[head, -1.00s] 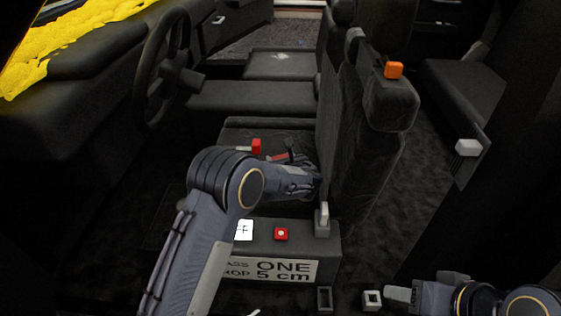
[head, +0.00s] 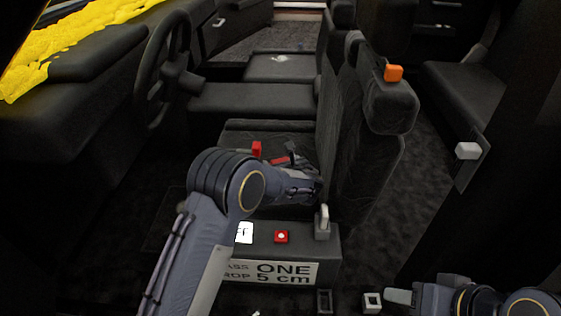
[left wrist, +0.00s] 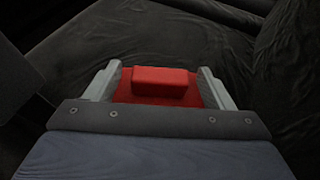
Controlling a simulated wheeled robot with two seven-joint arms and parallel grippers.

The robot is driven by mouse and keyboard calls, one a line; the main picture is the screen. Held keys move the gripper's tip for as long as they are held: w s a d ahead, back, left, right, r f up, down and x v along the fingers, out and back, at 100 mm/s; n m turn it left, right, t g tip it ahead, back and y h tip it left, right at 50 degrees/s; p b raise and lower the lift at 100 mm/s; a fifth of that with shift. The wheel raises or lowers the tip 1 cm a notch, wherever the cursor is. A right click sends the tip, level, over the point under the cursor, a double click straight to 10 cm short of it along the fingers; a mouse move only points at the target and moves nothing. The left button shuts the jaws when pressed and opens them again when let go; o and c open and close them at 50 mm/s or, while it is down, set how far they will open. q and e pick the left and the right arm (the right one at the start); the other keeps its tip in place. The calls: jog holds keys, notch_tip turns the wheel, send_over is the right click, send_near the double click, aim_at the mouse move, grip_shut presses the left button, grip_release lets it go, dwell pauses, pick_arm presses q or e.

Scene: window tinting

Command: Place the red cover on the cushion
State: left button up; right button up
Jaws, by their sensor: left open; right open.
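The dark seat cushion (head: 235,132) lies beyond my left arm in the head view. A red cover (head: 279,161) with a raised block shows on it, partly hidden by my left gripper (head: 291,155). In the left wrist view the red cover (left wrist: 164,83) lies on the dark cushion (left wrist: 165,42), between the fingers of my open left gripper (left wrist: 165,88). Whether the fingers touch it, I cannot tell. My right gripper (head: 385,298) is open at the lower right, away from the cushion.
A small red upright block (head: 257,149) stands at the cushion's left part. A box with a label (head: 287,270) and a red button (head: 281,236) is in front. The backrest (head: 362,150) rises on the right. The steering wheel (head: 160,70) is at left.

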pick_arm(q)
jog(key=p+v, duration=0.1)
jog(key=v, duration=1)
jog(key=shift+s+r+p, duration=0.1)
jog(key=shift+p, duration=0.25)
jog(key=shift+r, duration=0.1)
